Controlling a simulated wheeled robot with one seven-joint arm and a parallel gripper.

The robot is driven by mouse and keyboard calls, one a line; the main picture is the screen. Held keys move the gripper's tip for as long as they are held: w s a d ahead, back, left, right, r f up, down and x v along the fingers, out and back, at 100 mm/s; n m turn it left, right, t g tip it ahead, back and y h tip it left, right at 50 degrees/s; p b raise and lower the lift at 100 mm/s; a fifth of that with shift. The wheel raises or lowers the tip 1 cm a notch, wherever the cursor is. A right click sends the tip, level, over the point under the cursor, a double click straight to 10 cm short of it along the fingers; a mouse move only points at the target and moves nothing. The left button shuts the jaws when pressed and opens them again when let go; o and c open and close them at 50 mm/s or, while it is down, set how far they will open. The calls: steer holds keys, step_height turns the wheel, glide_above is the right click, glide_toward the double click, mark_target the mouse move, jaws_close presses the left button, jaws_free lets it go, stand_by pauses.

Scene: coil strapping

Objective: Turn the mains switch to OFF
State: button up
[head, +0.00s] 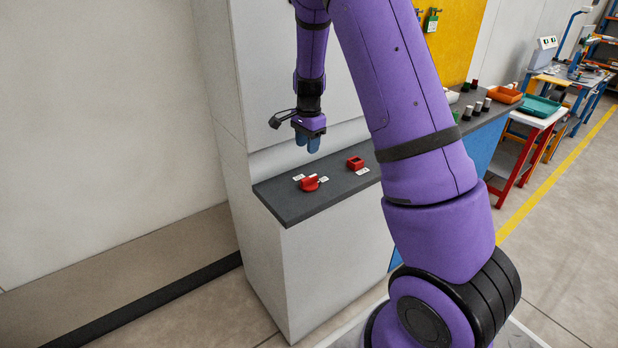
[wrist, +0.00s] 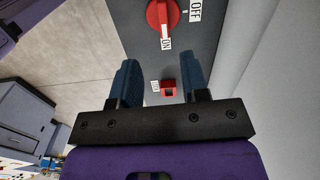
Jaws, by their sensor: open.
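The mains switch (head: 310,184) is a red rotary knob on the dark ledge of a grey cabinet, with small white labels beside it. In the wrist view the red knob (wrist: 163,15) shows at the top, with its handle in line with the ON label (wrist: 166,44). The OFF label (wrist: 195,10) is to the right of the knob. My gripper (head: 307,143) points down above the ledge, above and apart from the knob. In the wrist view its two blue fingers (wrist: 158,84) are apart with nothing between them touching.
A second red square part (head: 355,163) with a white label sits on the same dark ledge (head: 330,198), right of the knob; it also shows in the wrist view (wrist: 168,88). The cabinet wall rises behind the ledge.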

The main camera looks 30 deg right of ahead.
mark_target(309, 177)
steer(key=shift+m, duration=0.4)
steer(key=f, duration=0.8)
steer(key=d+f, duration=0.1)
steer(key=f, duration=0.4)
steer(key=shift+w, duration=0.4)
jaws_close()
